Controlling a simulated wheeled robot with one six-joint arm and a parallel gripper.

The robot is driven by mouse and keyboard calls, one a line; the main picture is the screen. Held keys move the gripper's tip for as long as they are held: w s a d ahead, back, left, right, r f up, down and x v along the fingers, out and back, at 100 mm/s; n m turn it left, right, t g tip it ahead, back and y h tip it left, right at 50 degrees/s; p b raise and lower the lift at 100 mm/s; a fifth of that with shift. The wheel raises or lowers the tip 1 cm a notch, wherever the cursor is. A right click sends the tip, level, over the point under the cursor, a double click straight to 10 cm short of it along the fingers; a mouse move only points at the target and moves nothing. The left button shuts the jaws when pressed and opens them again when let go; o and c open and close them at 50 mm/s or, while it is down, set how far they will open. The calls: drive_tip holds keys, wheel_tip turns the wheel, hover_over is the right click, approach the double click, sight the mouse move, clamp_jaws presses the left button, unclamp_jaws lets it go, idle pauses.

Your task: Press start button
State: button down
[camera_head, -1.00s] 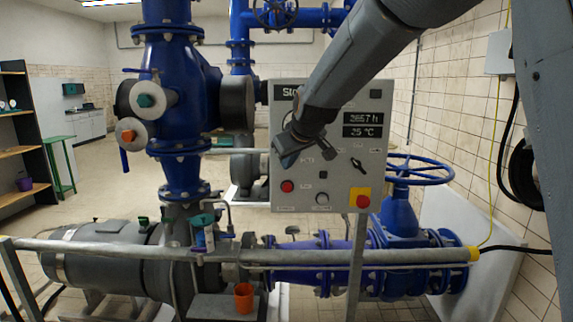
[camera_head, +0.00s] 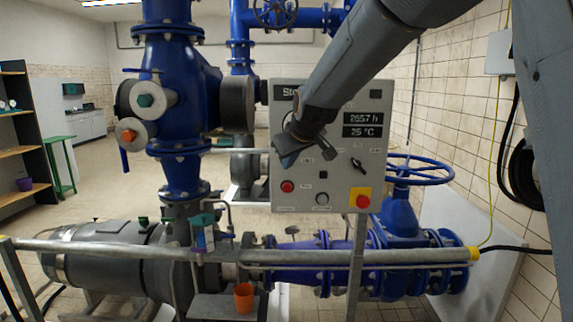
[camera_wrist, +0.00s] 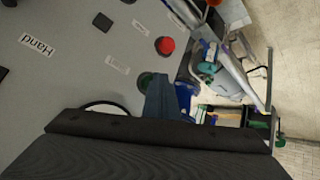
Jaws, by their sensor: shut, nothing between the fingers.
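The grey control panel (camera_head: 335,180) stands at the centre of the head view. In the wrist view, a green button (camera_wrist: 145,79) shows partly behind my gripper (camera_wrist: 160,93), beside a red button (camera_wrist: 165,45). My gripper (camera_head: 284,150) is shut and empty, in front of the panel's left side. Its tip is at or very near the green button; I cannot tell whether they touch. In the head view the gripper hides the green button, while the red button (camera_head: 287,186) shows just below. No start label is readable.
The panel also carries a rotary switch (camera_head: 357,163), a pale button (camera_head: 322,198) and a red emergency stop (camera_head: 363,201) on yellow. A grey rail (camera_head: 420,256) crosses in front. A blue pump column (camera_head: 180,100) stands left, and an orange cup (camera_head: 244,297) sits below.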

drive_tip(key=shift+w, duration=0.5)
drive_tip(key=shift+s, duration=0.2)
idle(0.4)
drive_tip(key=shift+s, duration=0.3)
drive_tip(key=s+p, duration=0.1)
drive_tip(key=s, duration=0.5)
idle(0.4)
